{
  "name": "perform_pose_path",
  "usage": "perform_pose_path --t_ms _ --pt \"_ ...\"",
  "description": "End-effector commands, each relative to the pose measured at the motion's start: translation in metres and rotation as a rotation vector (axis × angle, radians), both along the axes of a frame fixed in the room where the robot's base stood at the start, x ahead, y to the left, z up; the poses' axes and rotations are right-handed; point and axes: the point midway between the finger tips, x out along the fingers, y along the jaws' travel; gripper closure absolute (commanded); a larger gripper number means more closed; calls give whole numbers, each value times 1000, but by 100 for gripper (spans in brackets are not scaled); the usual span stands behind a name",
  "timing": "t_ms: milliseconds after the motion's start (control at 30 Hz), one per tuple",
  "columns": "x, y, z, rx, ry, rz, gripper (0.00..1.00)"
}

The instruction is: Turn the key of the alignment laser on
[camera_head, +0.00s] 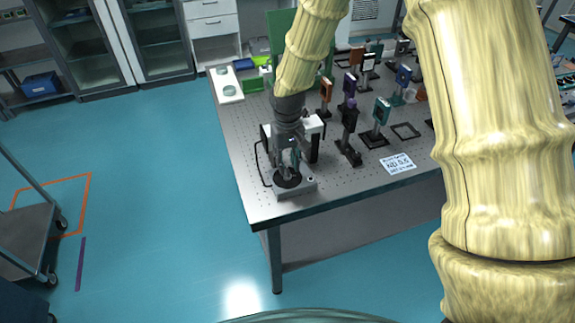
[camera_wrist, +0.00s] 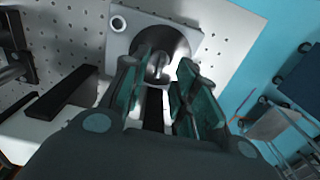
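A pale box (camera_head: 301,188) stands at the near left corner of the optical table (camera_head: 340,196). It carries a round dark disc (camera_head: 287,181) and a small round fitting (camera_head: 311,179). In the wrist view, the pale box (camera_wrist: 126,42) shows the same disc (camera_wrist: 178,43) with a shiny metal piece (camera_wrist: 158,62) at its middle, which looks like the key. My gripper (camera_wrist: 163,75) points down over the disc. Its two teal fingers stand apart on either side of the shiny piece. Whether a finger touches it is hard to tell. The gripper (camera_head: 288,168) partly hides the disc in the head view.
A white-topped unit (camera_head: 310,125) with dark sides stands close behind my gripper. Several optic mounts on posts, one of them black (camera_head: 349,130), stand to the right. A white label card (camera_head: 398,164) lies near the front edge. A cart (camera_head: 28,240) stands on the left floor.

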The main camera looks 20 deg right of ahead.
Motion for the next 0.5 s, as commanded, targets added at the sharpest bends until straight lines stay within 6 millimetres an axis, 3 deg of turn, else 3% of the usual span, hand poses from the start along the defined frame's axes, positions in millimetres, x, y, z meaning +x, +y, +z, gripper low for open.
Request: perform_pose_path --t_ms 200,500 --pt "0 0 -19 -1 2 1 71" --pt "0 0 -27 0 -1 0 71"
